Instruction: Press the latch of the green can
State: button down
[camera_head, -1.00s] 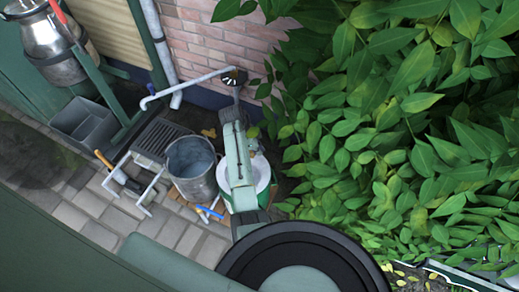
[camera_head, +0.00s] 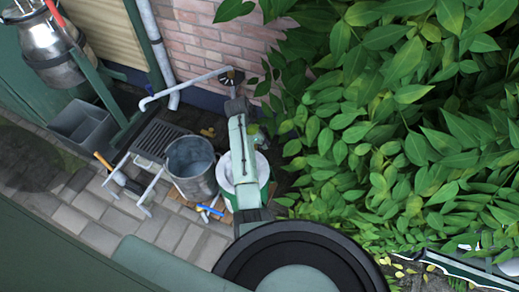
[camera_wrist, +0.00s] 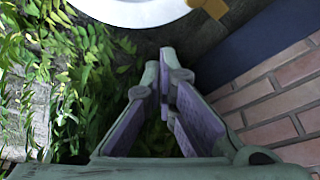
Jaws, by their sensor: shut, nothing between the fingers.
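The green can (camera_head: 268,188) stands on the paving by the brick wall, partly hidden behind my arm in the head view. Its white round top shows on both sides of the arm. In the wrist view a white round rim (camera_wrist: 130,11) is cut off by the top edge. A small brass-yellow piece (camera_wrist: 209,7) sits at its right side; I cannot tell for sure if it is the latch. My gripper (camera_wrist: 166,58) is shut and empty, its tips apart from the rim and the yellow piece in the picture. The head view does not clearly show my fingers.
A metal bucket (camera_head: 190,168) stands just left of the can. A pipe (camera_head: 185,86) runs along the brick wall (camera_head: 225,40) above. Dense leaves (camera_head: 400,130) fill the right side. A grey crate (camera_head: 84,128) and a metal churn (camera_head: 42,45) are at the left.

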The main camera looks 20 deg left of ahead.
jog(key=w+v, duration=0.1)
jog(key=v, duration=0.5)
jog(key=shift+a+r+b, duration=0.2)
jog(key=shift+a+b, duration=0.05)
jog(key=shift+b, duration=0.05)
